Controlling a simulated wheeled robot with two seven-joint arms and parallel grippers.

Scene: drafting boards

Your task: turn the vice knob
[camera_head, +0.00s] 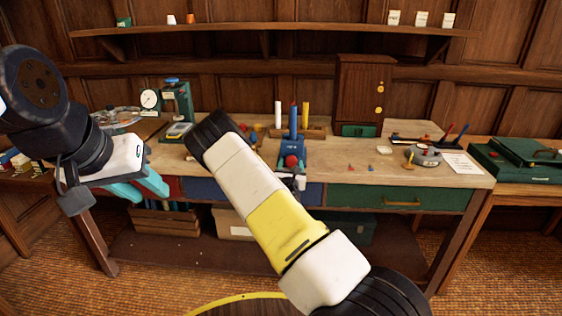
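A small blue vice (292,147) stands at the front edge of the wooden workbench, near the middle. A round red knob (291,161) shows on its front, with a small grey-white part below it. My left gripper (153,193), with teal fingers, is at the left, in front of the bench's front edge. Its fingers are apart and empty, well to the left of the vice. My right arm, white and yellow, crosses the middle from the lower right and covers part of the bench just left of the vice. My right gripper does not show.
A dial gauge stand (178,102) is on the left of the workbench (345,175). A grey round holder with tools (422,154) and a white paper (462,163) lie on the right. A small wooden cabinet (360,90) stands at the back. Green cases (525,160) are far right.

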